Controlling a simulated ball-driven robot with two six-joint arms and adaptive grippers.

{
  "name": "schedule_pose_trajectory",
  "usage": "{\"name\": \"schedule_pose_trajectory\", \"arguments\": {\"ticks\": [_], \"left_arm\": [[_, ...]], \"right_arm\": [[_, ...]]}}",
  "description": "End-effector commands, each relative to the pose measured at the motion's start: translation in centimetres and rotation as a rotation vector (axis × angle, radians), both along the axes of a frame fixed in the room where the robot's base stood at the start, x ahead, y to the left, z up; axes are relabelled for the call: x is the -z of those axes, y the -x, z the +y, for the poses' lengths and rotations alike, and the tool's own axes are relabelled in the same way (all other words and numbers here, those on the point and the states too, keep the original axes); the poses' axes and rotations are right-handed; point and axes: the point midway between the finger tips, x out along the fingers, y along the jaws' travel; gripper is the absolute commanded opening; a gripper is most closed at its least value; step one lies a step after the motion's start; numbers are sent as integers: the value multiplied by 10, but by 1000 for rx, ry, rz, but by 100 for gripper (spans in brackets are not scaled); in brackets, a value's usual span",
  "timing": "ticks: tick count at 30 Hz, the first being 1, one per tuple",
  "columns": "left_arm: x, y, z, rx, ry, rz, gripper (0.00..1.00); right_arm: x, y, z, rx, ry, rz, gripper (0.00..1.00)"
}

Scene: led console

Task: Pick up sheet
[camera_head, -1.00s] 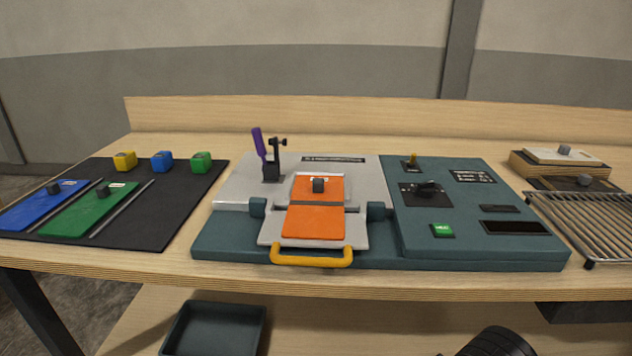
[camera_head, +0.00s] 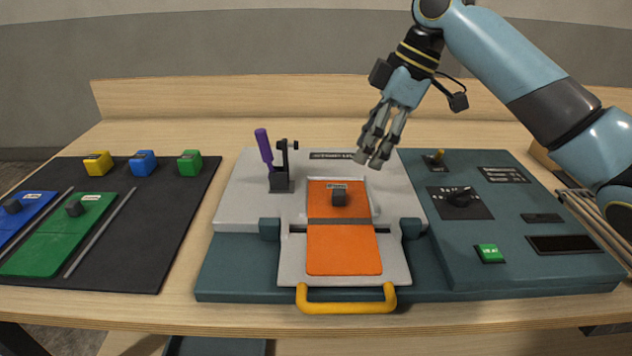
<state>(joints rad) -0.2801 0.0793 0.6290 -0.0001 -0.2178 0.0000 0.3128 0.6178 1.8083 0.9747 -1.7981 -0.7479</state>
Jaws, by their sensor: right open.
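An orange sheet (camera_head: 344,249) lies on the grey machine plate (camera_head: 292,262) at the middle of the bench, with a small dark knob (camera_head: 339,198) on its upper part. A green sheet (camera_head: 60,237) and a blue sheet (camera_head: 18,220), each with a dark knob, lie on the black mat (camera_head: 130,262) at the left. My right gripper (camera_head: 374,162) is open and empty, pointing down above the back of the machine, up and right of the orange sheet's knob. My left gripper is not in view.
A purple-handled clamp (camera_head: 278,172) stands left of the orange sheet. A yellow handle (camera_head: 346,299) is at the plate's front. The teal console (camera_head: 470,250) is at right. Yellow (camera_head: 98,163), blue (camera_head: 143,162) and green (camera_head: 189,162) blocks sit at the mat's back. A wire rack (camera_head: 592,218) is partly hidden.

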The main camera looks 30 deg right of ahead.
Motion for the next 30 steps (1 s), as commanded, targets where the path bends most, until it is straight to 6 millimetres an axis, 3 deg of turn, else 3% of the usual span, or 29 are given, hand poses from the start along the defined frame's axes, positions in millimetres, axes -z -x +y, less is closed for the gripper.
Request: {"name": "schedule_pose_trajectory", "arguments": {"ticks": [3, 5, 12, 14, 23, 30], "left_arm": [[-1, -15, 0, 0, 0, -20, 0], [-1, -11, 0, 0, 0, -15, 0], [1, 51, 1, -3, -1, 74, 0], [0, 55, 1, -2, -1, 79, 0], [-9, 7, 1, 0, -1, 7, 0], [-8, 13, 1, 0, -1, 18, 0]], "right_arm": [[3, -3, 1, -13, -9, -3, 50], [12, -5, 5, -13, -11, -3, 50], [44, -13, 16, -11, -9, -3, 50], [47, -14, 17, -11, -7, -4, 50], [84, -22, 34, -11, -9, -2, 50], [94, -24, 37, -11, -4, -4, 50]]}}
